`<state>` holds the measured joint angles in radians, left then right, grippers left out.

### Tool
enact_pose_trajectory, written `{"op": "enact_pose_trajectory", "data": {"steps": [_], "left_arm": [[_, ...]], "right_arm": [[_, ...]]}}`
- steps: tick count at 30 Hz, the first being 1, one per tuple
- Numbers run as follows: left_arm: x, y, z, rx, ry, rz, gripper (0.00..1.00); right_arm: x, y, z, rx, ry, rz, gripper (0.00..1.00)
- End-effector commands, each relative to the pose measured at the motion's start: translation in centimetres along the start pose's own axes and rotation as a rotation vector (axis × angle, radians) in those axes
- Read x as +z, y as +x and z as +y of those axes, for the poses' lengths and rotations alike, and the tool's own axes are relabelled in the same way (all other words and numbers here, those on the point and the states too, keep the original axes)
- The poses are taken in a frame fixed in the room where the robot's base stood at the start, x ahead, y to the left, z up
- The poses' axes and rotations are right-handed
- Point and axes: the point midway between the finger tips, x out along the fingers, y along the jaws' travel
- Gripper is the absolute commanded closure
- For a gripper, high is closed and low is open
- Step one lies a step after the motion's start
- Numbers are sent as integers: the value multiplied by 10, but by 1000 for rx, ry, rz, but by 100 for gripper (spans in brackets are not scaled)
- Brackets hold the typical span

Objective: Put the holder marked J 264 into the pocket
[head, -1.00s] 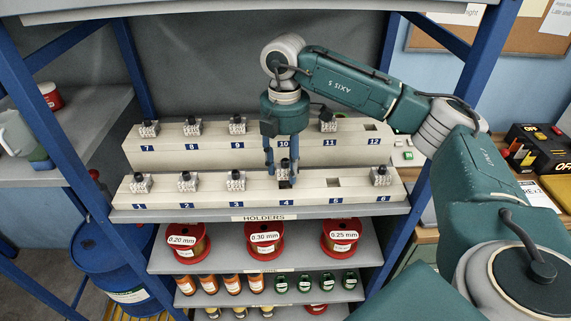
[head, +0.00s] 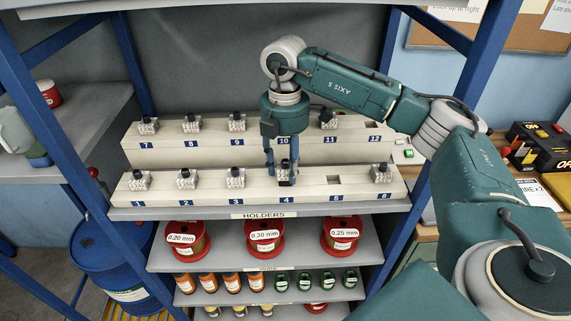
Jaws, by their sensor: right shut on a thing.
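My right gripper (head: 283,172) points down at place 4 of the front rack (head: 225,203) and is shut on a small holder (head: 286,172) with a dark top. The holder is at or just above its place; I cannot tell if it touches the rack. Similar pale holders with black knobs stand at places 1 (head: 138,180), 2 (head: 186,180), 3 (head: 236,178) and 6 (head: 382,174). Their markings are too small to read, so I cannot tell which is J 264. Place 5 (head: 334,180) shows an empty pocket. My left gripper is not in view.
Red wire spools (head: 265,238) and small bottles stand on lower shelves. Blue posts (head: 460,110) flank the shelves.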

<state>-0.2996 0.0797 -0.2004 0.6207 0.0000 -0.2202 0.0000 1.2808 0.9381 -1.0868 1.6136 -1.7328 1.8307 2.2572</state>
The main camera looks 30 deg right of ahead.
Motion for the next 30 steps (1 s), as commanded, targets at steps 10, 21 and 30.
{"op": "enact_pose_trajectory", "data": {"steps": [10,21,30], "left_arm": [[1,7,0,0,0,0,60],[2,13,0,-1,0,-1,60],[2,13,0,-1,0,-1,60]], "right_arm": [[0,9,0,2,-1,1,100],[0,18,1,2,-1,1,100],[0,19,1,2,-1,1,100]]}}
